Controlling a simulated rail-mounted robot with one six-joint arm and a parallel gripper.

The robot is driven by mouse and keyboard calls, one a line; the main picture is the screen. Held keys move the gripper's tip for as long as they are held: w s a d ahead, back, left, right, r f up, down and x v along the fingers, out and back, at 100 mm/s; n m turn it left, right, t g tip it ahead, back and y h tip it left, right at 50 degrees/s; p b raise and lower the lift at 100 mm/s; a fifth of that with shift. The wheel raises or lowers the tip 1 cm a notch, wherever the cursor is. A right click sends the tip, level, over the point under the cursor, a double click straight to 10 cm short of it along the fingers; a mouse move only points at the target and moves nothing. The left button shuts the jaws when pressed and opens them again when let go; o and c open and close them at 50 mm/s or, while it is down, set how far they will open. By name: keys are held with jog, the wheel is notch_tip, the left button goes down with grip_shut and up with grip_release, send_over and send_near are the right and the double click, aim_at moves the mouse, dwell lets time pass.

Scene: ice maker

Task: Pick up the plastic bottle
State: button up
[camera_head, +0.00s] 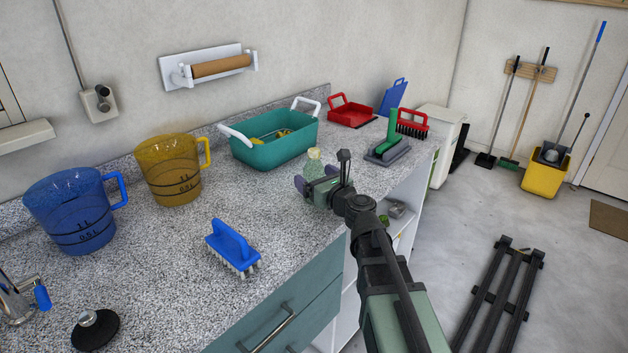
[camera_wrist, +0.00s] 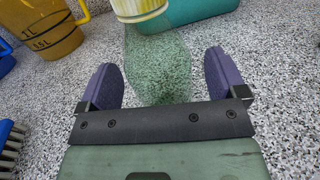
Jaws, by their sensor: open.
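The plastic bottle (camera_head: 313,160) is clear greenish with a pale yellow-green cap, upright on the speckled counter. In the head view my gripper hides its lower part. In the wrist view the bottle (camera_wrist: 158,68) stands between and just ahead of my gripper's purple fingers, and its cap is at the top edge. My gripper (camera_wrist: 163,78) is open, with a finger on each side of the bottle and visible gaps to both. My gripper also shows in the head view (camera_head: 315,187), low over the counter near its front edge.
A teal basin (camera_head: 277,149) stands right behind the bottle. A yellow jug (camera_head: 172,172), a blue jug (camera_head: 75,212) and a blue brush (camera_head: 233,245) are to the left. A green-handled tool (camera_head: 390,140) and a red brush (camera_head: 411,122) are to the right. Counter between brush and basin is clear.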

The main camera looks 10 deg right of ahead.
jog(key=shift+w+a, duration=0.2)
jog(key=shift+w, duration=0.4)
jog(key=shift+s, duration=0.1)
jog(key=c, duration=1)
notch_tip(320, 180, up, 20)
jog(key=p, duration=2)
